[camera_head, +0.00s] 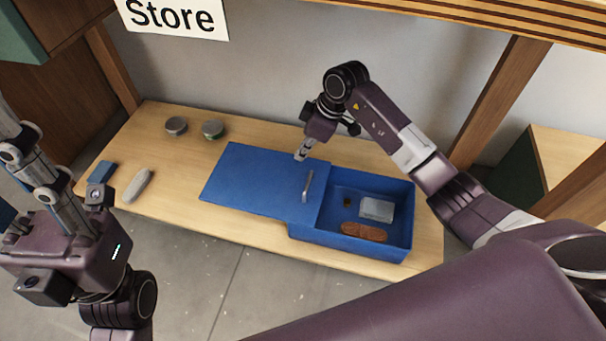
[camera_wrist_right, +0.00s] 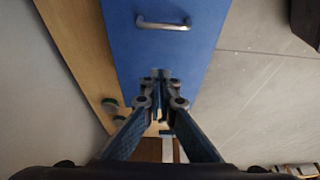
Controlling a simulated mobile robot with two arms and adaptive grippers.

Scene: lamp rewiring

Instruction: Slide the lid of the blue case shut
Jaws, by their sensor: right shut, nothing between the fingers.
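The blue case (camera_head: 405,228) stands on the wooden bench with its right part uncovered. Its flat blue lid (camera_head: 255,180) is slid out to the left and covers only the left part. A metal bar handle (camera_head: 308,186) stands near the lid's right end; the handle (camera_wrist_right: 163,24) also shows in the right wrist view. My right gripper (camera_head: 300,156) is shut and empty by the lid's back edge, left of and behind the handle. In the right wrist view, its fingertips (camera_wrist_right: 161,76) appear over the lid, apart from the handle. My left gripper (camera_head: 40,185) is at the left edge; its opening is unclear.
Inside the case are a grey box (camera_head: 377,209), a reddish-brown oblong (camera_head: 364,232) and a small dark piece (camera_head: 348,202). Two round tins (camera_head: 176,126) (camera_head: 213,129), a pale oblong (camera_head: 138,185) and a small blue block (camera_head: 102,173) lie on the bench's left. A wall stands behind.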

